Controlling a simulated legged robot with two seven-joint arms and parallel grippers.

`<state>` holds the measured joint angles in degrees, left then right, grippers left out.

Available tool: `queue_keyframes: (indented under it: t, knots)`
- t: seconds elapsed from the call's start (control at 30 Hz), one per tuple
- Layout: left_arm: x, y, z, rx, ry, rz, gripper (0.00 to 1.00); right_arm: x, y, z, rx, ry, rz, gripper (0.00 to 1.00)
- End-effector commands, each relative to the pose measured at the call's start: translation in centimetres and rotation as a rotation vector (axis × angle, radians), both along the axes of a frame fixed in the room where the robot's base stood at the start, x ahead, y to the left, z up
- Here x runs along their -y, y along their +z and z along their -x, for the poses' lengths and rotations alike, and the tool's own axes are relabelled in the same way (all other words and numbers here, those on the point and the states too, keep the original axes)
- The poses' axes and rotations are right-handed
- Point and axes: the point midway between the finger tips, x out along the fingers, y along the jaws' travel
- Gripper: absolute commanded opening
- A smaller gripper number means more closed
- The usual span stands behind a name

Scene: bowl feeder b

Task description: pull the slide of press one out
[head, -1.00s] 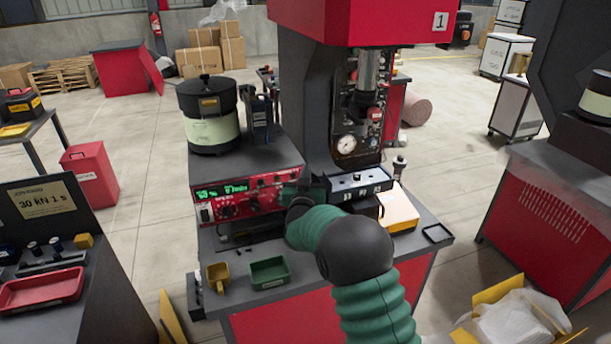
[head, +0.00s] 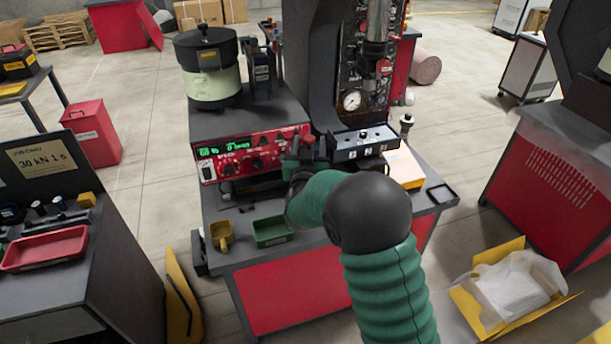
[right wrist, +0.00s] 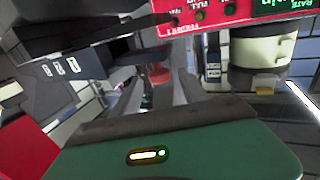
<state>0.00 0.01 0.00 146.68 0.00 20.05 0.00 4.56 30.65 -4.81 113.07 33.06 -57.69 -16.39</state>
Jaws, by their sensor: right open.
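Press one (head: 325,70) is the dark-framed machine with a gauge (head: 352,100) at its front. My right gripper (head: 302,152) is in front of it, between the red control panel (head: 250,152) and the grey button box (head: 362,148). My forearm hides part of the press front, and the slide is not clearly visible in the head view. In the right wrist view, the fingers (right wrist: 160,92) are apart, with a round red part (right wrist: 158,75) beyond and between them. I cannot tell whether that red part belongs to the slide. My left gripper is out of view.
The bowl feeder (head: 210,85) stands on the cabinet at left. A yellow scoop (head: 221,236) and a green tray (head: 271,231) are on the bench front. A small black tray (head: 442,194) lies at the right edge. An open carton (head: 510,290) is on the floor.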

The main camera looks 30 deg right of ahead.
Motion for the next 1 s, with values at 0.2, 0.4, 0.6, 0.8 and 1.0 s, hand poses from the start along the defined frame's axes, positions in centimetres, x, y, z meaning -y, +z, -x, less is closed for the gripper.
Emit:
queue_keyframes:
  t: [0.2, 0.4, 0.6, 0.8, 1.0]
  knots:
    - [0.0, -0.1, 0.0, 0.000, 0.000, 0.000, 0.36, -1.1, 0.2, 1.5, 0.003, 0.001, 0.002, 0.51]
    - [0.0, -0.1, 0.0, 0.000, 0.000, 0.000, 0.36, -2.1, 0.3, 2.8, 0.004, 0.002, 0.003, 0.51]
    - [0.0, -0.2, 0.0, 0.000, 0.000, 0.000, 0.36, -3.1, 0.4, 4.2, 0.005, 0.003, 0.004, 0.51]
    - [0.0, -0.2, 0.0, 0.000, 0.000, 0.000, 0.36, -4.1, 0.4, 5.5, 0.005, 0.002, 0.003, 0.51]
    - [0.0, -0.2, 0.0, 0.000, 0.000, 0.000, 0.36, -5.1, 0.4, 6.9, 0.005, 0.002, 0.004, 0.51]
